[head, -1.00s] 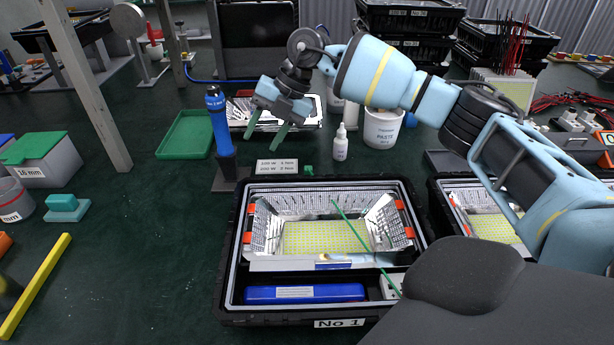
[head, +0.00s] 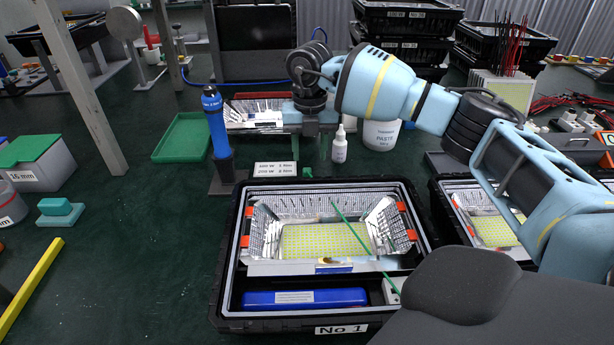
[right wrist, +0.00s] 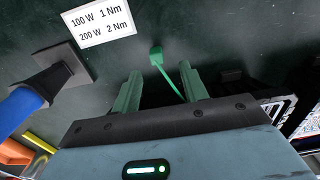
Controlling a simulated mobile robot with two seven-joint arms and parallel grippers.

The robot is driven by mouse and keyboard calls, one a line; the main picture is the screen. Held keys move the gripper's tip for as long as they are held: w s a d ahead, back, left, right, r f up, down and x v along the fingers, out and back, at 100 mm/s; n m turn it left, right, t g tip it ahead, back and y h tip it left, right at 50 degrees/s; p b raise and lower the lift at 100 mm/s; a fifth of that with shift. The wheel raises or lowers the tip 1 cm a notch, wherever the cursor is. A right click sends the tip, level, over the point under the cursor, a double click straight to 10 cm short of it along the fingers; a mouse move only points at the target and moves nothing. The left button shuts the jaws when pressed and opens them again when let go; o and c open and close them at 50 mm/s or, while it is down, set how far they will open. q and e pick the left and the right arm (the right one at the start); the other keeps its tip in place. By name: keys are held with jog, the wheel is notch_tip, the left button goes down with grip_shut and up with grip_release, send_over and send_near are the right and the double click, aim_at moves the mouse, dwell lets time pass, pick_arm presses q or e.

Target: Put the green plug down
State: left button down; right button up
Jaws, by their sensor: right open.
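My left gripper is not in view.
The black case (head: 226,290) holds a floodlight housing with a green wire sticking up. A torque label (head: 275,169), a blue screwdriver (head: 217,122) in its stand, a white bottle (head: 339,146) and a paste tub (head: 381,134) stand close by.

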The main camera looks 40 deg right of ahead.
aim_at(308, 170)
jog(key=shift+w+a+f, duration=0.1)
jog(key=shift+f, duration=1.2)
jog(key=shift+w+a+f, duration=0.1)
jog(key=shift+f, duration=1.2)
grip_shut()
